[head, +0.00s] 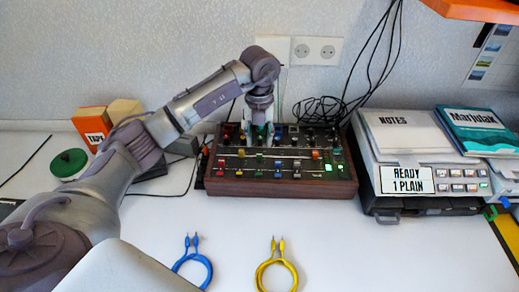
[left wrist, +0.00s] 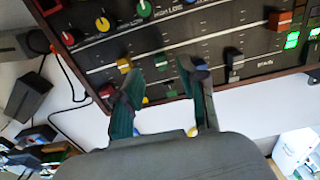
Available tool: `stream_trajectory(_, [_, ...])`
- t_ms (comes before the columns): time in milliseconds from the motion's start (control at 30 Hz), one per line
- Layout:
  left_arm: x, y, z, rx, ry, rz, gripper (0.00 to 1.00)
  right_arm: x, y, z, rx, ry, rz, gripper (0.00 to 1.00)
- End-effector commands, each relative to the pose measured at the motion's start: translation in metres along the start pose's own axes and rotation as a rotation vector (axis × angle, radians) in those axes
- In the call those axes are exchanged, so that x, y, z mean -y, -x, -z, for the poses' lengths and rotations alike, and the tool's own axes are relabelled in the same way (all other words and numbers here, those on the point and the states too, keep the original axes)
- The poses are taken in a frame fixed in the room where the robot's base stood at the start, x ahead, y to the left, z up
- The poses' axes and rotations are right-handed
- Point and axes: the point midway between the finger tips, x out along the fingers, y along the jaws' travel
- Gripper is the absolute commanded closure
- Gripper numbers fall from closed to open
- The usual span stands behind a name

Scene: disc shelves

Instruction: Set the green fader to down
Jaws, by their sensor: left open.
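The green fader (head: 259,157) is in the dark, wood-sided mixer panel (head: 345,187), about mid-height in its slot in the head view. In the left wrist view the green fader (left wrist: 160,60) shows between the fingertips. My left gripper (head: 262,143) reaches down over the panel from above. In the left wrist view its two fingers (left wrist: 160,66) are apart, one on each side of the green fader's column. I cannot tell whether either finger touches the cap. My right gripper is not in view.
Neighbouring yellow (left wrist: 123,64) and blue (left wrist: 200,65) faders are close to the fingers. An orange fader (head: 315,154) is farther right. A scale-like device (head: 405,180) stands right of the mixer. Blue (head: 193,262) and yellow (head: 276,268) cables lie on the table in front.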

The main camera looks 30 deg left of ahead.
Motion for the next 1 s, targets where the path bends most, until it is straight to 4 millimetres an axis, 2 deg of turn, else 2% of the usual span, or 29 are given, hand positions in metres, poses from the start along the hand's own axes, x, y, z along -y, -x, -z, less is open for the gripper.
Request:
stream_trajectory(100, [0.0,-0.023,0.001,-0.003,-0.001,0.0,0.58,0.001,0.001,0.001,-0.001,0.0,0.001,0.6])
stream_trajectory(300, [0.001,-0.045,0.0,-0.001,0.0,0.0,0.58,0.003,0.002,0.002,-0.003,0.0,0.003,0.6])
stream_trajectory(667, [0.001,-0.051,0.0,0.001,-0.001,0.001,0.58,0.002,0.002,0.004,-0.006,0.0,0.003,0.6])
stream_trajectory(767, [0.001,-0.05,0.0,0.001,-0.001,0.001,0.72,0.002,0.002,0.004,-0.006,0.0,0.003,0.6])
stream_trajectory(933, [0.001,-0.05,0.0,0.001,-0.001,0.001,1.0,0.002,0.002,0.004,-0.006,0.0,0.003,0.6])
stream_trajectory(1000, [0.0,-0.05,0.0,0.001,-0.001,0.001,1.0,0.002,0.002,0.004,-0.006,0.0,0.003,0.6])
